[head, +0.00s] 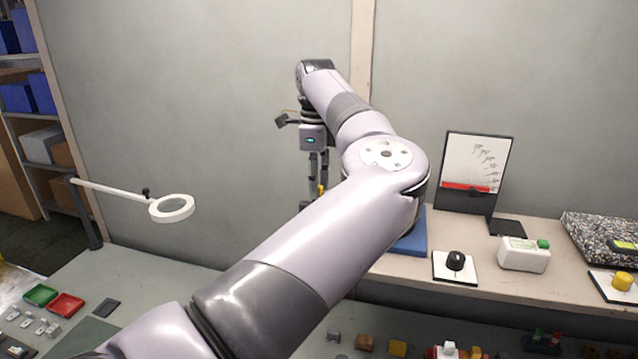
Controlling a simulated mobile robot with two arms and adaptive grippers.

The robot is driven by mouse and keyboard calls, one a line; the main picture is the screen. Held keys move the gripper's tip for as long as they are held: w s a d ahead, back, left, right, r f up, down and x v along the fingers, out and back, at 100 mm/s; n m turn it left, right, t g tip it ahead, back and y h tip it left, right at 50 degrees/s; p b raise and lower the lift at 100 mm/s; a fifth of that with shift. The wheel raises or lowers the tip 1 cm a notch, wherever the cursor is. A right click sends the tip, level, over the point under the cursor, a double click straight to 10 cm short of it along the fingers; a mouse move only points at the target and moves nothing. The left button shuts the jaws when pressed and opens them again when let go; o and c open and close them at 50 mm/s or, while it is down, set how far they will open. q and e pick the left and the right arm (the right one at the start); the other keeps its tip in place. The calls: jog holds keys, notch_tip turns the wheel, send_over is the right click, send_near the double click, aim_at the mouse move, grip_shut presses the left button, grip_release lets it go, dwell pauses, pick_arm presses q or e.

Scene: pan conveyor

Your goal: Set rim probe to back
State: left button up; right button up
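My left arm crosses the middle of the head view, and its gripper (318,187) hangs down near the back wall. Its fingers look close together, beside a small yellow part; the arm hides what lies below, so I cannot tell whether it holds anything. A black knob (456,261) stands on a white plate on the back shelf, right of the arm. A yellow knob (623,281) on another white plate is at the right edge. No label shows which control, if either, is the rim probe. My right gripper is not in view.
The shelf (400,270) also bears a blue block (413,243), partly hidden, a framed chart (475,165) with a red bar, a white bottle (523,254) and a speckled slab (597,238). A ring magnifier (172,208), red tray (66,304) and green tray (40,295) are left.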

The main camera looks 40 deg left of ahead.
pick_arm(q)
jog(key=shift+o, duration=1)
jog(key=shift+d, duration=0.1)
notch_tip(320, 180, up, 12)
jog(key=shift+f, duration=0.1)
